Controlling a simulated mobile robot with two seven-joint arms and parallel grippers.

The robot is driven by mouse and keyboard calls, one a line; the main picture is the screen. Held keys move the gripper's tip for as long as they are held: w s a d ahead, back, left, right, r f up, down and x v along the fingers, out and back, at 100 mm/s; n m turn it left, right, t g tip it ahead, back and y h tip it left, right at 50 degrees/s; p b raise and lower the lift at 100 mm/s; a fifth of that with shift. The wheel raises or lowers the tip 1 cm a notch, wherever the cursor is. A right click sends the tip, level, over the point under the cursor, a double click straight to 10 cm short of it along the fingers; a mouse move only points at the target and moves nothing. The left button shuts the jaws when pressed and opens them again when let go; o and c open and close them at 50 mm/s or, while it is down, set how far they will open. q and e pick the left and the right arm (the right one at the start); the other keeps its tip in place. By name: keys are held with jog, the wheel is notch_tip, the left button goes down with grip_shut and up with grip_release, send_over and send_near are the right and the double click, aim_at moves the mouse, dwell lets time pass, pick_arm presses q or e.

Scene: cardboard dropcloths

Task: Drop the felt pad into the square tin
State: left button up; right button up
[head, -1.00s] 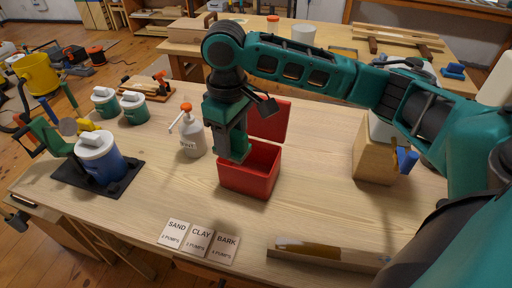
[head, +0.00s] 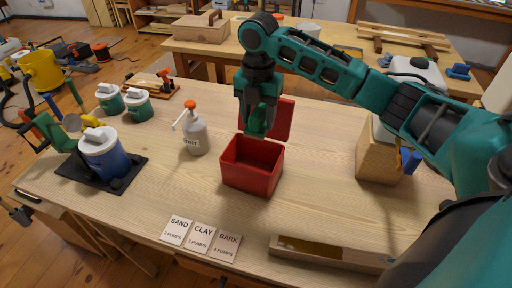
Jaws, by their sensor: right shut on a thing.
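The square tin (head: 249,178) is red and stands open on the workbench, its raised lid (head: 284,120) at the back. My right gripper (head: 257,132) points down above the back part of the tin's opening, close to the lid. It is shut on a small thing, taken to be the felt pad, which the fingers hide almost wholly. The inside of the tin that shows looks empty. My left gripper is not in view.
A white pump bottle (head: 195,138) with an orange top stands left of the tin. A wooden block (head: 377,155) stands to the right. Lettered cards (head: 201,237) and a long tray (head: 325,252) lie at the front. A blue-and-white jar (head: 102,157) is at left.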

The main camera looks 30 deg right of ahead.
jog(key=shift+d+f+n, duration=0.1)
jog(key=shift+d+n, duration=0.2)
jog(key=shift+n, duration=0.3)
jog(key=shift+f, duration=0.2)
jog(key=shift+w+f, duration=0.1)
jog(key=shift+f, duration=2.7)
jog(key=o, duration=1.3)
notch_tip(320, 180, up, 13)
